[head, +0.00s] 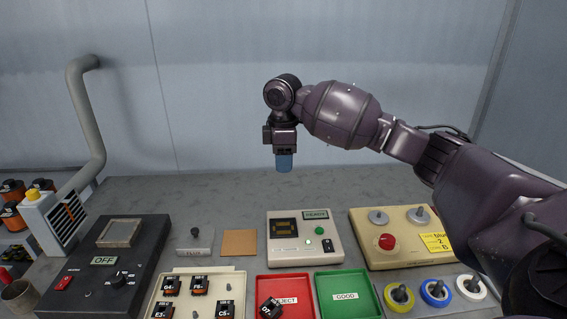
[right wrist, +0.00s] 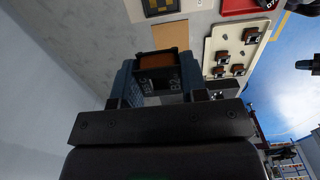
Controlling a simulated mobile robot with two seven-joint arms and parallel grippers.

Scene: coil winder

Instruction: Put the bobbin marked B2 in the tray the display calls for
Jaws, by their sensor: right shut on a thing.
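My right gripper (head: 284,160) is raised above the back of the bench in the head view. In the right wrist view it (right wrist: 160,85) is shut on a bobbin (right wrist: 160,72) with a copper-brown winding and a dark label that appears to read B2. The display (head: 315,215) on the tester (head: 277,245) shows READY; its darker readout is too small to read. The red REJECT tray (head: 288,281) holds one dark bobbin (head: 269,306). The green GOOD tray (head: 346,278) beside it holds no bobbin in the visible part. My left gripper is not in view.
A cream rack (head: 200,271) with several bobbins stands left of the red tray.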

